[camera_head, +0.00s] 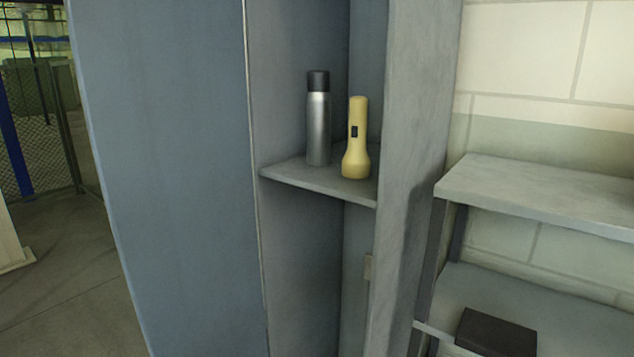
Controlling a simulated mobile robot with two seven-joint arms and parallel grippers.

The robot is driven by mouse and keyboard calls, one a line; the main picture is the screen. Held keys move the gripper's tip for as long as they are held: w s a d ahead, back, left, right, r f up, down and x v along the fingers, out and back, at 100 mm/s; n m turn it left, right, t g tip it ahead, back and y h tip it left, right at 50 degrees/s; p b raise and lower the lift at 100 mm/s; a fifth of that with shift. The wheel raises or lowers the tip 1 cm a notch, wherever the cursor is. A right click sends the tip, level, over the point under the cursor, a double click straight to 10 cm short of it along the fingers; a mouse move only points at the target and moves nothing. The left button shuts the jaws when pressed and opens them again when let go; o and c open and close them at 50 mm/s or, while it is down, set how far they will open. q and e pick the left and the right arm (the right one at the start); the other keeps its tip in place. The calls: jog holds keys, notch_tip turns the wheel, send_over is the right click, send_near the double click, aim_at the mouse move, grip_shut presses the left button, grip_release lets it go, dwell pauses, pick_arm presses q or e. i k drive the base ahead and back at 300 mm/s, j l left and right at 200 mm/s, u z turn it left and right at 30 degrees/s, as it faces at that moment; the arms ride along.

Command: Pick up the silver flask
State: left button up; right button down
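The silver flask (318,128) has a black cap and stands upright on a grey shelf (292,179) inside a tall blue-grey locker. A yellow flashlight (356,150) stands upright on the same shelf, just right of the flask and closer to the shelf's front. A narrow gap shows between the two at mid-height. Neither of my grippers is in view.
A wide blue-grey locker panel (175,170) stands left of the shelf opening. A grey upright panel (415,150) bounds it on the right. Further right, a shelving rack (540,195) holds a dark box (496,333) on its lower board. Open floor (70,280) shows at the left.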

aim_at(318, 99)
jog(key=j+z, duration=0.1)
jog(key=j, duration=0.35)
jog(key=k+j+z, duration=0.15)
jog(key=j, duration=0.25)
jog(key=j+z, duration=0.1)
jog(key=j, duration=0.35)
jog(key=j+z, duration=0.25)
jog(key=j, duration=0.25)
jog(key=k+j+z, duration=0.25)
jog(key=j, duration=0.25)
jog(key=i+j+z, duration=0.1)
jog(key=j+z, duration=0.15)
jog(key=j, duration=0.3)
jog(key=j+z, duration=0.25)
jog(key=j, duration=0.3)
jog(key=i+j+z, duration=0.25)
jog(key=j, duration=0.3)
jog(key=i+j+z, duration=0.1)
jog(key=i+j, duration=0.15)
jog(key=i+l+u, duration=0.1)
jog(key=l+u, duration=0.4)
jog(key=l, duration=0.5)
